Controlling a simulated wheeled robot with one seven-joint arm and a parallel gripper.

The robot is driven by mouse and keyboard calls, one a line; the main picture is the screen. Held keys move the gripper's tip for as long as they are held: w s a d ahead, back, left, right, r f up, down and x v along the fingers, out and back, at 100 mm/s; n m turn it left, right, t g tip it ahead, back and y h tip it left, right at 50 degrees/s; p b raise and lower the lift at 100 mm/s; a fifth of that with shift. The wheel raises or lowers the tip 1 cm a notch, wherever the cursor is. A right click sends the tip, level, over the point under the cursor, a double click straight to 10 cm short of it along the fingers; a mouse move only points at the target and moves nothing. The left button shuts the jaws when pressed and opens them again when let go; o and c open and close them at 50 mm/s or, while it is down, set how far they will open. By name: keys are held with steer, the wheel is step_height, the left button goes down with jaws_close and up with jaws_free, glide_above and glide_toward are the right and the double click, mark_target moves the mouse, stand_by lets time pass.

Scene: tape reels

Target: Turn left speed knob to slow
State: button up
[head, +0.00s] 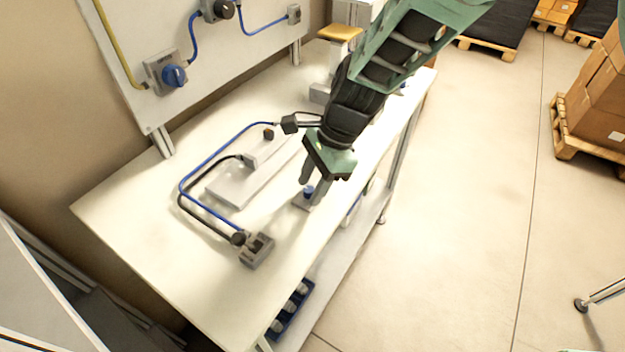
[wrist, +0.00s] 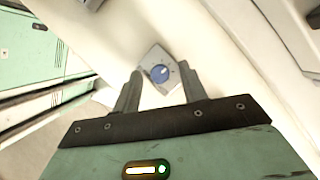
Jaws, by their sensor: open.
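A small blue knob (head: 308,191) stands on a light square base on the white workbench, near its front edge. In the wrist view the blue knob (wrist: 159,73) has a pale pointer mark and small marks around it on the plate; their lettering is too small to read. My gripper (head: 313,186) is over this knob, pointing down. In the wrist view my gripper (wrist: 160,76) is open, with one finger to each side of the knob and gaps between. I cannot tell whether the fingertips reach down to the knob's height.
A grey switch box (head: 257,250) with blue and black cables sits on the workbench (head: 130,205) to the left. A larger blue rotary switch (head: 174,76) is on the wall panel behind. A blue bin (head: 291,308) is on the shelf below. Open floor lies to the right.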

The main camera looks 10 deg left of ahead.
jaws_close()
steer(key=shift+n, duration=0.3)
steer(key=n+p, duration=0.1)
steer(key=n+g+h+p, duration=0.1)
steer(key=n, duration=0.1)
steer(key=shift+w+a+r+n, duration=0.1)
steer(key=shift+w+r+n, duration=0.05)
steer(key=shift+n, duration=0.15)
steer(key=n+h, duration=0.1)
steer(key=n, duration=0.1)
steer(key=n+g+h+p, duration=0.1)
steer(key=n, duration=0.2)
steer(key=shift+w+a, duration=0.1)
steer(key=shift+a, duration=0.1)
steer(key=n+h, duration=0.1)
steer(key=n, duration=0.4)
steer(key=shift+a+h, duration=0.15)
steer(key=shift+h, duration=0.25)
steer(key=n, duration=0.2)
steer(key=n+t+h, duration=0.1)
steer(key=n, duration=0.2)
steer(key=shift+a+h, duration=0.15)
steer(key=shift+h, duration=0.15)
